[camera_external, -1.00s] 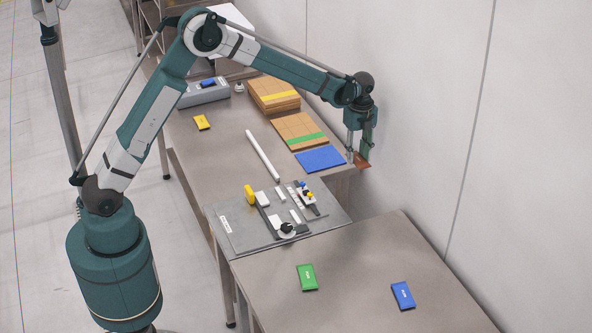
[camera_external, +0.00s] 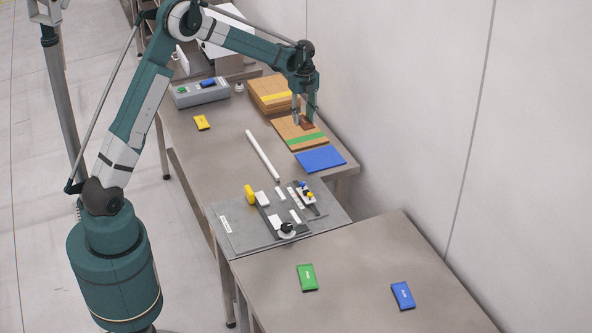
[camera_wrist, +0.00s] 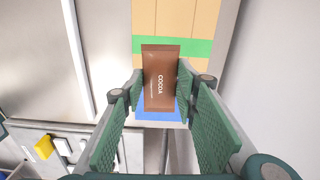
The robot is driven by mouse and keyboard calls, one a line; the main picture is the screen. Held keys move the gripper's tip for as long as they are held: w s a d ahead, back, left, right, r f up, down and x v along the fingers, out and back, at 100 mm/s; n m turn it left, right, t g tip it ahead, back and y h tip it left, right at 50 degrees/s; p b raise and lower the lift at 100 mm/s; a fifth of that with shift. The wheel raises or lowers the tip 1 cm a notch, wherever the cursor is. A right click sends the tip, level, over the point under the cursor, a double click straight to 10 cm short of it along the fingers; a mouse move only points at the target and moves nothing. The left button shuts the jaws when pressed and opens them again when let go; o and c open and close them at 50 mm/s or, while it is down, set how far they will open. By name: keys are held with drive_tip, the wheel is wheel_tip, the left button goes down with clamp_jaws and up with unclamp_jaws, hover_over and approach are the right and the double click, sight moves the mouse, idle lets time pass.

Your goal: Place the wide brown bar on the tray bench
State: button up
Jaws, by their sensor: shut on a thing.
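My gripper (camera_external: 304,117) is shut on the wide brown bar (camera_external: 307,124). It holds the bar above the cardboard stack with the green stripe (camera_external: 300,138). In the wrist view the brown bar (camera_wrist: 160,75), lettered COCOA, sits between the two green finger pads. Its far end overlaps the green stripe and its near end a blue sheet (camera_wrist: 158,115). Two steel benches are in view: a far one (camera_external: 222,148) and a near one (camera_external: 350,270). I cannot tell which is the tray bench.
A yellow-striped stack (camera_external: 265,90), yellow bar (camera_external: 202,122), white rod (camera_external: 262,155) and tool board (camera_external: 235,228) are nearby. Green (camera_external: 307,278) and blue (camera_external: 402,296) bars lie on the near bench.

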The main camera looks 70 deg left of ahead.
drive_tip(key=s+a, duration=0.6)
drive_tip(key=a, duration=0.3)
drive_tip(key=s+a, duration=0.5)
drive_tip(key=a, duration=0.5)
hover_over(219, 118)
drive_tip(key=shift+f+b, duration=0.3)
drive_tip(key=shift+f+b, duration=0.35)
drive_tip(key=shift+f, duration=2.8)
drive_tip(key=shift+f, duration=1.85)
drive_tip(key=shift+f+b, duration=0.15)
drive_tip(key=shift+b, duration=0.2)
